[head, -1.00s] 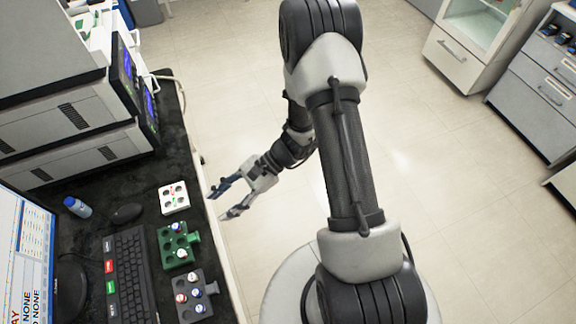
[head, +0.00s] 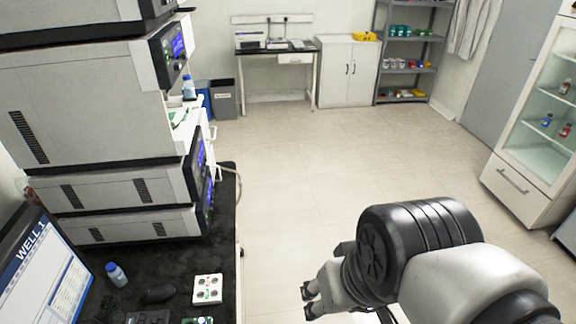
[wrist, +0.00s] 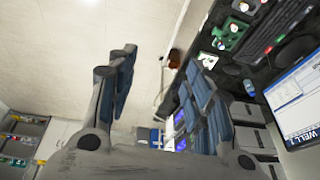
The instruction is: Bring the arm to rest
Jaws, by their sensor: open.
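My gripper (wrist: 165,88) is open and empty in the wrist view, with its two blue-padded fingers wide apart and nothing between them. In the head view my arm is folded low at the bottom right, over the floor to the right of the bench (head: 228,215). It is clear of the bench edge. The lower part of the arm is cut off by the frame.
A glass-front cabinet (head: 535,150) stands at the right. The floor between is open.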

